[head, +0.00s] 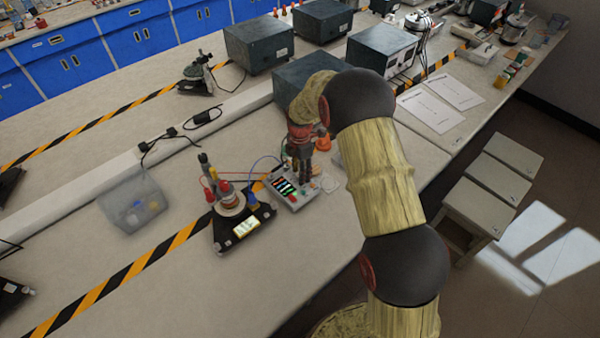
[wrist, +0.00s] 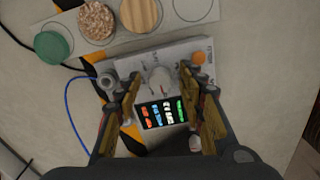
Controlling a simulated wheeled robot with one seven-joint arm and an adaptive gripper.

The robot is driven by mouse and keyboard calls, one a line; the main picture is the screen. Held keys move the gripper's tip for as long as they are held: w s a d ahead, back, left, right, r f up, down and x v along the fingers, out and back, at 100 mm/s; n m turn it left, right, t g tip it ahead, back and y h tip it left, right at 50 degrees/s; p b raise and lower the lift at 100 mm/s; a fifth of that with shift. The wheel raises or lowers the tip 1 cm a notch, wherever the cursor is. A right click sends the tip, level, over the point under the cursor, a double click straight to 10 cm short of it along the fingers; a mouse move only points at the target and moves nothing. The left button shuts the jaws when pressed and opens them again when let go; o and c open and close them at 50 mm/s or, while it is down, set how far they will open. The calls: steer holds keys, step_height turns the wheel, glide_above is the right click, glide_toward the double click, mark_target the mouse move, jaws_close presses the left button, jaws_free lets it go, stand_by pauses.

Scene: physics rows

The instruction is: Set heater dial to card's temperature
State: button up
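My gripper (wrist: 159,73) is open and empty, pointing down at the box. A dark screen (wrist: 163,113) with orange, blue, white and green bars is on the box. In the head view the box (head: 291,199) stands on the bench, partly hidden by my gripper (head: 301,175). I cannot make out a temperature card or any dial marks.
A black-based apparatus (head: 240,236) with a lit yellow display stands left of the box, linked by wires. A clear plastic bin (head: 135,200) is further left. Dark equipment boxes (head: 258,45) stand behind. In the wrist view, a tray with round samples (wrist: 140,14) lies beyond the box.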

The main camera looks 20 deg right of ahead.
steer(key=shift+c, duration=0.2)
jaws_close()
stand_by(0.3)
